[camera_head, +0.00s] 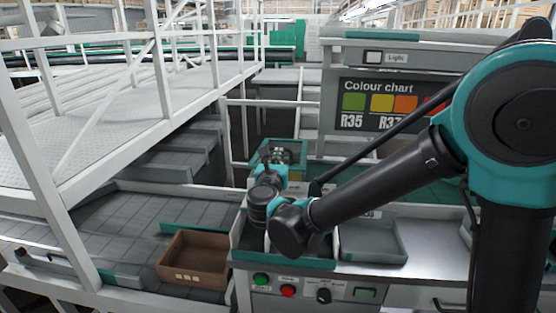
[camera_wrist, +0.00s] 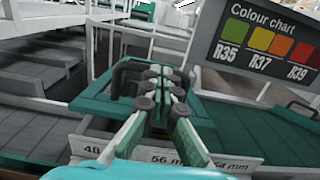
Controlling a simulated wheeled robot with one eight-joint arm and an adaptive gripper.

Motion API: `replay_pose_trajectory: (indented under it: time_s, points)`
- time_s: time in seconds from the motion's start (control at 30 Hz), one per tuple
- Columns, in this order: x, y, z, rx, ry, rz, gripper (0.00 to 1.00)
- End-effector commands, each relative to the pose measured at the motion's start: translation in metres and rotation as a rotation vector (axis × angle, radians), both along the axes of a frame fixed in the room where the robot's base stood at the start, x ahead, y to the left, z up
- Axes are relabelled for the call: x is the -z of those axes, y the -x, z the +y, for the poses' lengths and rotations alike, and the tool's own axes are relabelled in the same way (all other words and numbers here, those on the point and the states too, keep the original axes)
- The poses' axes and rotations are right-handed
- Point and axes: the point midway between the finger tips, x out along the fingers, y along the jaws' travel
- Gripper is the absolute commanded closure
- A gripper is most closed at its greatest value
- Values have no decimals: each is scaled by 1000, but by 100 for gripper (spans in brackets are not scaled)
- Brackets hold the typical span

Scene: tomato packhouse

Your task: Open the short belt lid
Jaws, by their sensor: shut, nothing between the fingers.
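My gripper (camera_wrist: 163,78) is shut and empty, with its fingertips close together in the middle of the wrist view. It also shows in the head view (camera_head: 277,157), pointing away over a teal-edged frame. In the wrist view, a teal panel (camera_wrist: 100,102) with a dark bar-like handle (camera_wrist: 122,72) lies beyond and left of the fingers. This looks like the short belt lid, but I cannot be sure. The fingers cover part of it. I cannot tell whether the fingertips touch the handle.
A colour chart board (camera_head: 385,103) stands behind on the right. A brown crate (camera_head: 193,258) sits on the left conveyor. White railings (camera_head: 140,90) stand at the left.

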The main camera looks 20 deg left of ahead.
Motion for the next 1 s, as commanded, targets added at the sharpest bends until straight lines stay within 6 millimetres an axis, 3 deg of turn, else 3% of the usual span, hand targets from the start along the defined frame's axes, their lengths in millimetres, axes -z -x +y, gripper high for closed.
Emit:
replay_pose_trajectory:
  time_s: [0.47, 0.83, 1.0]
  points:
    - [-67, -26, 7, 1, 61, 197, 100]
    - [-126, -64, 19, 3, 123, 394, 100]
    - [-153, -89, 27, 3, 122, 387, 100]
